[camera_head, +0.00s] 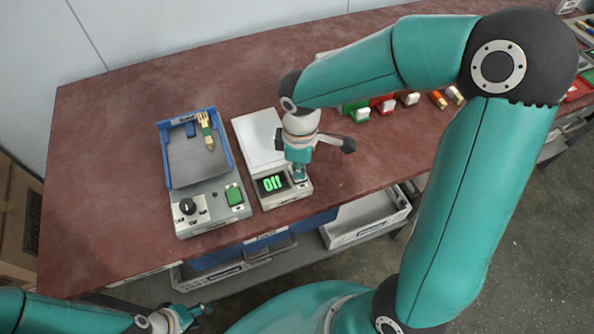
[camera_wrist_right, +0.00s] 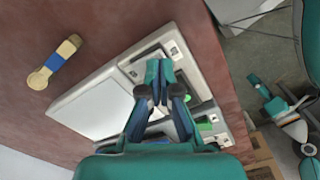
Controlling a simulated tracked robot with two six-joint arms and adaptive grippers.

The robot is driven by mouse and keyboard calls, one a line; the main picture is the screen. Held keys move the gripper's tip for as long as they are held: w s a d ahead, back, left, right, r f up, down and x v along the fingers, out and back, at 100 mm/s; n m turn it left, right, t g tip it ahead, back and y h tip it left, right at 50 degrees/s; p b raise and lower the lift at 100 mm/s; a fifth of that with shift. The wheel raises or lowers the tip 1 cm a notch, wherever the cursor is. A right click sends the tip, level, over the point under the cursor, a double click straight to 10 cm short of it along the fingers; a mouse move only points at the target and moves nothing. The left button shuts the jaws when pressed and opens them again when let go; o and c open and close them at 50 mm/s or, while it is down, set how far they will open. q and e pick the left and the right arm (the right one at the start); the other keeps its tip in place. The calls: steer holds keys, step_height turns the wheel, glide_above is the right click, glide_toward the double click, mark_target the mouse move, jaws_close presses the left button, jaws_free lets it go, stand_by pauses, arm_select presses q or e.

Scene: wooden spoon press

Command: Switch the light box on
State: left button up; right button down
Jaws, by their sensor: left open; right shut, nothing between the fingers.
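A flat white device (camera_head: 257,138) with a pale top panel stands on the table, with green lit characters on its front display. Left of it is a blue-walled device (camera_head: 163,150) with a grey bed, a dial and a green switch (camera_head: 234,195). I cannot tell for sure which is the light box. My right gripper (camera_head: 300,176) is shut and empty, pointing down at the white device's front panel, right of the display. The right wrist view shows its fingertips (camera_wrist_right: 159,72) over that panel; contact is unclear. My left gripper (camera_head: 196,310) is open, low in front of the table.
A fork with a green band (camera_head: 206,130) lies in the blue-walled device. A wooden tool with blue and yellow bands (camera_wrist_right: 55,62) lies on the table. Several coloured blocks stand behind my right arm. A white bin (camera_head: 365,222) sits below the table edge. The table's left end is clear.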

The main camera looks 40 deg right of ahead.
arm_select(q)
steer(key=shift+f+b, duration=0.3)
steer(key=shift+f, duration=0.05)
arm_select(e)
steer(key=shift+f, duration=0.45)
steer(key=shift+r, duration=0.1)
steer(key=shift+r+p, duration=2.9)
steer(key=shift+r, duration=0.6)
arm_select(q)
step_height(320, 180, up, 6)
steer(key=shift+f, duration=0.15)
steer(key=shift+s, duration=0.1)
arm_select(e)
steer(key=shift+f, duration=0.1)
